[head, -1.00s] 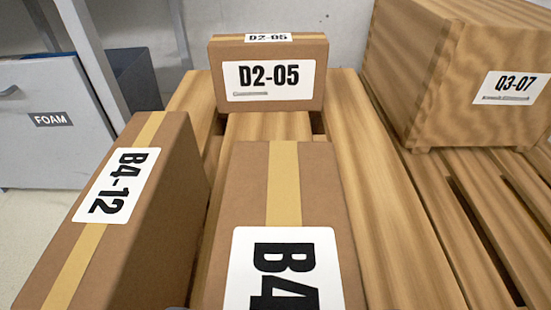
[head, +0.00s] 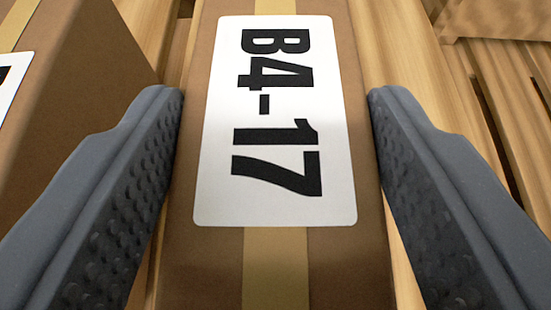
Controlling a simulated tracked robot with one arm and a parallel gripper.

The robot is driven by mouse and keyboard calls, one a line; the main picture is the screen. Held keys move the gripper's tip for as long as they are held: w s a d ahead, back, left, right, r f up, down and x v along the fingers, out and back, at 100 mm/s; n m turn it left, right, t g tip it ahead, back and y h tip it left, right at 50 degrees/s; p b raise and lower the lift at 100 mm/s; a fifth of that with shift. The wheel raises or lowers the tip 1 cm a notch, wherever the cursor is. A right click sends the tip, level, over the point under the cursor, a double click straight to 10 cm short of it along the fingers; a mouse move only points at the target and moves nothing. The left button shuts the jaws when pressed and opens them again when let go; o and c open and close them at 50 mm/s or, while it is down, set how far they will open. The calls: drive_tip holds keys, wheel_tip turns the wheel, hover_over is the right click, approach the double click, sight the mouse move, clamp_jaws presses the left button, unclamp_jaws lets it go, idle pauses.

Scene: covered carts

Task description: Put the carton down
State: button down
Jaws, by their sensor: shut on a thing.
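The brown carton marked B4-17 (head: 275,160) fills the middle of the head view. It has a tan tape strip and a large white label on its top. My gripper (head: 277,93) is shut on this carton, with one dark grey, textured finger along each side. The carton's underside is hidden, so I cannot tell whether it rests on the slats or hangs just above them.
Another brown carton (head: 92,75) stands close by on the left, partly out of frame. Wooden slats (head: 455,85) with dark gaps run along the right. The foot of a wooden crate (head: 495,20) shows at the top right.

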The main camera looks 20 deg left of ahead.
drive_tip(key=shift+f, duration=0.4)
drive_tip(key=shift+r, duration=0.1)
drive_tip(key=c, duration=0.6)
unclamp_jaws()
drive_tip(key=shift+p+v, duration=1.15)
drive_tip(key=shift+v, duration=4.9)
